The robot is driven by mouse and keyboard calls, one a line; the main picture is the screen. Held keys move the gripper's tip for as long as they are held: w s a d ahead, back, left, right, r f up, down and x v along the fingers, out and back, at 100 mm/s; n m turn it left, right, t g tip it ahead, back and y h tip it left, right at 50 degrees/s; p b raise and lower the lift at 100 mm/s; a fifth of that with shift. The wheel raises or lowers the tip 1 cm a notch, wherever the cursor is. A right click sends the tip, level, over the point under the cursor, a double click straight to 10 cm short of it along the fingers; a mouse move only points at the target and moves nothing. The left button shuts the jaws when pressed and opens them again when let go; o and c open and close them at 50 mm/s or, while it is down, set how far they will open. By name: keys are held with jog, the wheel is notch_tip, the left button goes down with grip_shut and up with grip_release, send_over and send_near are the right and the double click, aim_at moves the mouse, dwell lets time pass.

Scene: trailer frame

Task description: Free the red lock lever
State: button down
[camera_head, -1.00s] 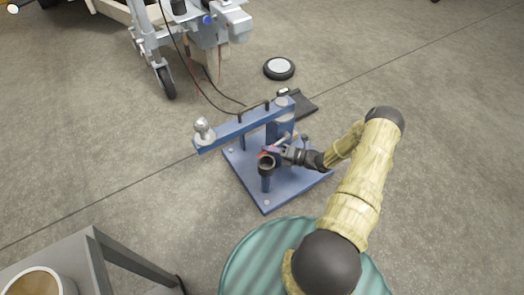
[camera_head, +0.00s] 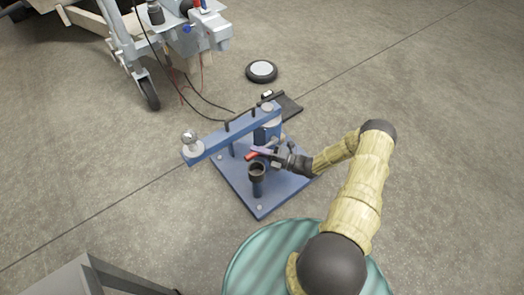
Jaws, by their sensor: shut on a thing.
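The red lock lever (camera_head: 254,154) shows as a short red bar on the blue hitch stand, beside the dark ring-topped post (camera_head: 257,172). My gripper (camera_head: 268,158) reaches in from the right, with its fingers at the lever and shut on it. The fingers partly hide the lever's right end. The stand's blue base plate (camera_head: 263,205) lies on the floor. A blue beam (camera_head: 232,134) with a silver ball (camera_head: 190,138) at its left end stands above the plate, behind the lever.
A grey trailer frame (camera_head: 205,30) with a caster wheel (camera_head: 149,94) stands at the upper left, with cables trailing down. A loose wheel (camera_head: 261,71) and a black flat piece (camera_head: 287,107) lie behind the stand. A grey table (camera_head: 75,278) is at the lower left. Floor at the right is clear.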

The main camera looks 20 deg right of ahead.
dwell(0.3)
jog(key=c, duration=1.3)
grip_release()
jog(key=shift+o, duration=0.2)
jog(key=p+v, duration=0.4)
jog(key=v, duration=1.3)
jog(key=shift+s+d, duration=0.2)
jog(key=shift+s, duration=0.05)
jog(key=shift+w+a, duration=0.1)
